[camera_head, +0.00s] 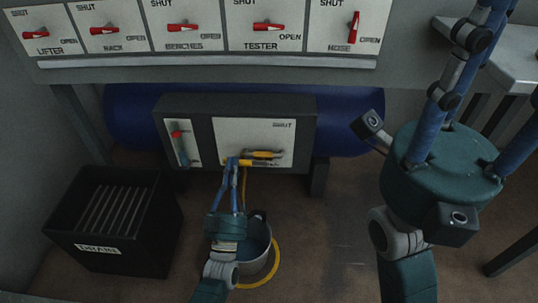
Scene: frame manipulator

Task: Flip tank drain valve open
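The tank drain valve appears to be the yellow lever (262,154), lying roughly level on a white panel (275,132) marked SHUT at its upper right. The panel is on the dark box in front of the blue tank (345,115). My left gripper (234,163) reaches up from below with its blue fingertips at the lever's left end, by a yellow piece. I cannot tell whether they touch or grip it. My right gripper (445,165) is close to the camera at right, its blue fingers spread and running out of the frame; nothing shows between them.
A row of red-handled valves (184,27) is on the panel above. A smaller red-handled plate (180,145) sits left of the lever. A black DRAIN bin (70,215) stands at left. A grey bucket (258,262) and yellow hose (276,262) are on the floor.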

